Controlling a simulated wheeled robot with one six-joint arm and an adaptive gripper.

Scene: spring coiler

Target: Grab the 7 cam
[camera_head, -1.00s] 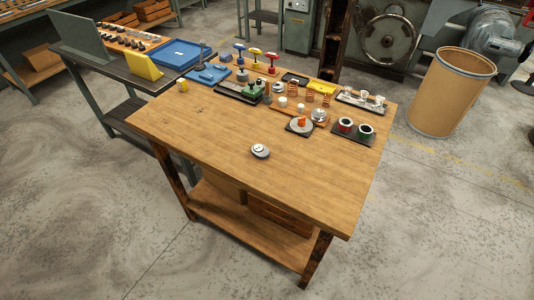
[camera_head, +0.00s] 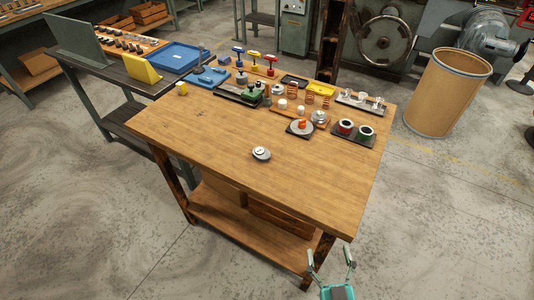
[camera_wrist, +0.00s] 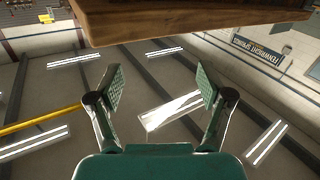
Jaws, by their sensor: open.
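A small round grey piece with a pale top (camera_head: 261,153) lies alone on the open middle of the wooden table (camera_head: 220,140). It looks like a cam, but any number on it is too small to read. My gripper (camera_head: 331,260) is at the bottom edge of the head view, in front of the table's near right corner and well apart from the piece. It is open and empty. In the wrist view my gripper (camera_wrist: 159,82) has its two fingers spread, facing the ceiling lights and the table's edge (camera_wrist: 190,18). No cam shows in that view.
A cardboard drum (camera_head: 447,92) stands right. The table's front half is otherwise clear.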

